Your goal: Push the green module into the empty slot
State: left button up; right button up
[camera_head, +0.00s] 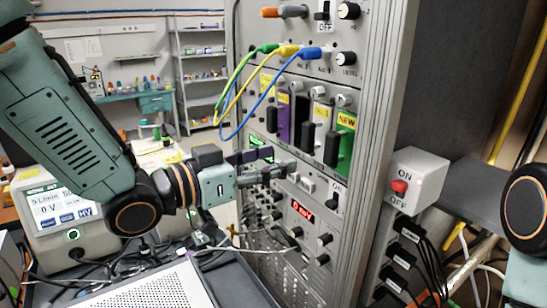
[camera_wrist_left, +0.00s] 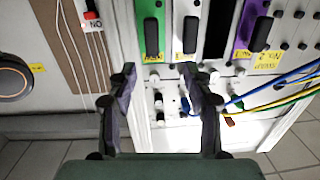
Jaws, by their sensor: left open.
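The green module (camera_head: 346,143), with a yellow NEW label and black handle, stands upright at the right of the rack's module row. In the left wrist view, which is upside down, the green module (camera_wrist_left: 151,28) is left of a white module (camera_wrist_left: 186,28). The empty slot (camera_wrist_left: 217,30) is a dark gap between the white and purple modules. How far the green module sits in is unclear. My right gripper is out of view.
Green, yellow and blue cables (camera_head: 240,85) loop out from the upper panel, left of the modules. A white ON/OFF switch box (camera_head: 416,180) sticks out right of the rack. A perforated metal box (camera_head: 150,290) and loose wires lie below my left arm.

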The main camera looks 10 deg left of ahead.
aim_at(329, 142)
pick_arm(q)
jog(key=shift+h, duration=0.5)
jog(key=x, duration=1.1)
jog(key=shift+d+r, duration=0.1)
jog(key=shift+d, duration=0.2)
jog(key=shift+w+d, duration=0.2)
jog(key=shift+d, duration=0.05)
jog(key=shift+d+r, duration=0.2)
jog(key=shift+d, duration=0.2)
jog(key=shift+w, duration=0.15)
jog(key=shift+w+f, duration=0.15)
jog(key=shift+w, duration=0.05)
jog(key=shift+c, duration=1.3)
jog(key=shift+s, duration=0.3)
jog(key=c, duration=0.6)
grip_shut()
